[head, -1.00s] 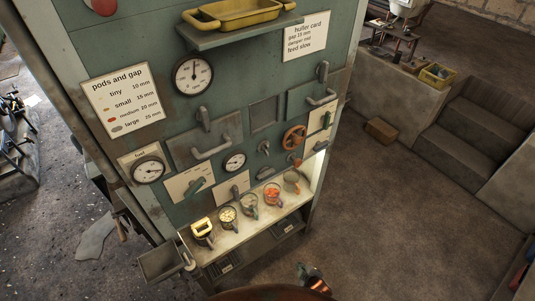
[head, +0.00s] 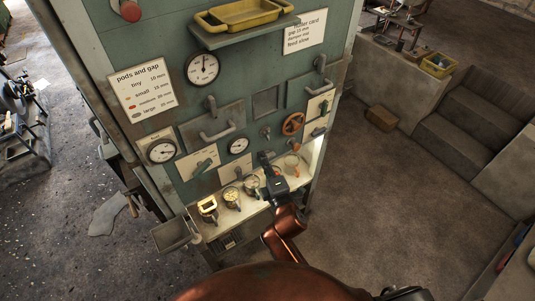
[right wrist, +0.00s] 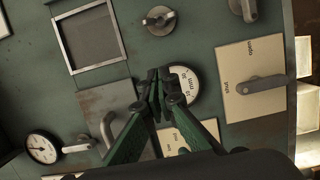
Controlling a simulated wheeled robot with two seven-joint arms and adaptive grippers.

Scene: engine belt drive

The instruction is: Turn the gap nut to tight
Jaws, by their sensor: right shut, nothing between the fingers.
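In the right wrist view a round white dial (right wrist: 184,86) with "mm" and number marks is set in the green panel. I take it to be the gap dial. The nut at its middle is hidden or merges with my fingertips, so its setting cannot be read. My right gripper (right wrist: 157,84) is shut and empty, its dark fingertips together at the dial's left edge; touching or apart cannot be told. In the head view my right gripper (head: 264,157) is at the lower panel, above the shelf, and covers the dial area. My left gripper is not in view.
Beside the dial are a grey lever on a cream plate (right wrist: 235,97), a grey knob (right wrist: 160,20) and a gauge (right wrist: 42,147).

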